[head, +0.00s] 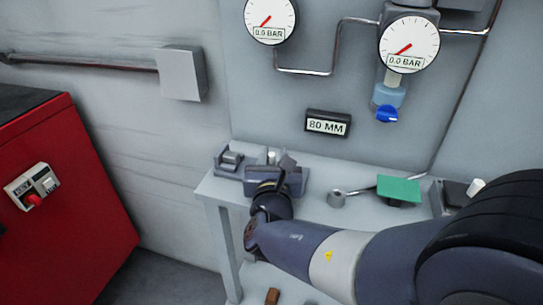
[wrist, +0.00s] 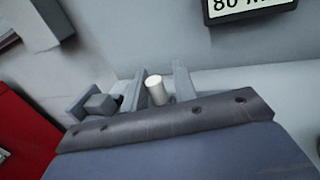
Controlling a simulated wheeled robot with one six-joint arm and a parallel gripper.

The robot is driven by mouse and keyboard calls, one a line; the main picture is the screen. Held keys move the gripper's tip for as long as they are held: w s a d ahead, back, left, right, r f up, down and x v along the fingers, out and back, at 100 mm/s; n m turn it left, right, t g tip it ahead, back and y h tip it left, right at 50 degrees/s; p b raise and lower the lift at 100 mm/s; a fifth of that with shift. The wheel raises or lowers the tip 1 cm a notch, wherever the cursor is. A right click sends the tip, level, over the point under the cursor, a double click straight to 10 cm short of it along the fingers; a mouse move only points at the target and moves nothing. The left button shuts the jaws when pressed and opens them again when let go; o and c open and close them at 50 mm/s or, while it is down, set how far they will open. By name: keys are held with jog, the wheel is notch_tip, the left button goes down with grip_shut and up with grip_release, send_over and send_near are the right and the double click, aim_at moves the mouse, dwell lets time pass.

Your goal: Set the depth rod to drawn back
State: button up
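My gripper (head: 275,161) is at the left end of the bench, pointing toward the wall. In the wrist view its two fingers (wrist: 160,87) stand apart. A short white cylinder (wrist: 155,89) shows between them, with a narrow gap to the right finger; contact on the left is unclear. The white cylinder also shows in the head view (head: 271,157). It may be the handle of the depth rod; the rod itself is not clearly seen, and the gripper body hides what lies below. A grey bracket with a block (head: 231,159) sits just left of the gripper. The wall display (head: 328,124) reads 80 MM.
Two gauges (head: 270,18) (head: 409,44) read 0.0 BAR above a blue knob (head: 387,114). A red cabinet (head: 65,190) stands left.

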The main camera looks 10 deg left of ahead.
jog(key=shift+o, duration=0.5)
jog(key=shift+s, duration=0.35)
jog(key=s+d, duration=0.2)
jog(key=s, duration=0.8)
jog(key=shift+w, duration=0.15)
